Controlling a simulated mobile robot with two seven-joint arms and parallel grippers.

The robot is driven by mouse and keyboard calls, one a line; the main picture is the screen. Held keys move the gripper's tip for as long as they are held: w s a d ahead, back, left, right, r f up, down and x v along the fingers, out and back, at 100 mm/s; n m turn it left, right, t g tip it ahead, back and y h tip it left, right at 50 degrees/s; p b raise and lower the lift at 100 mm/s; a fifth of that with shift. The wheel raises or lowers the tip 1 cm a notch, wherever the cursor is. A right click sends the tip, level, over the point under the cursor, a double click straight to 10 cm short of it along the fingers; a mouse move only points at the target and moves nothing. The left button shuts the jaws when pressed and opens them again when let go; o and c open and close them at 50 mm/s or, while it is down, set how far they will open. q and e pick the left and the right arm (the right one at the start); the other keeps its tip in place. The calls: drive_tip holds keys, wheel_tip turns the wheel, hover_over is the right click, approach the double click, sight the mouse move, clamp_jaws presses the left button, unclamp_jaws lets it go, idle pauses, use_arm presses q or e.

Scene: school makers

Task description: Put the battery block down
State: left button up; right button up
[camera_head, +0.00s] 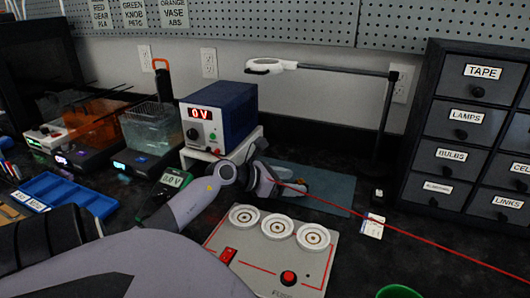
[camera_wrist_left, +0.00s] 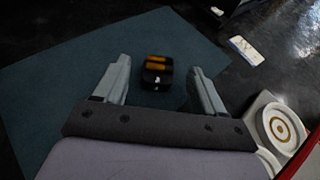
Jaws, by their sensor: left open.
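A small dark block with orange bands, which looks like the battery block (camera_wrist_left: 157,72), rests on a blue-grey mat (camera_wrist_left: 60,85) in the left wrist view. My left gripper (camera_wrist_left: 160,85) is open, its two fingers apart on either side of the block, with gaps between. In the head view my left gripper (camera_head: 284,189) is over the mat (camera_head: 328,190) and hides most of the block. My right gripper is not in view.
A white panel (camera_head: 245,262) with three round sockets and a red switch lies in front of the mat. A blue power supply (camera_head: 219,118) stands behind on the left. A lamp stand (camera_head: 383,130) and labelled drawers (camera_head: 470,125) stand on the right. A red line crosses the bench.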

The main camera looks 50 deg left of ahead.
use_arm(q)
drive_tip(key=v, duration=1)
idle(0.4)
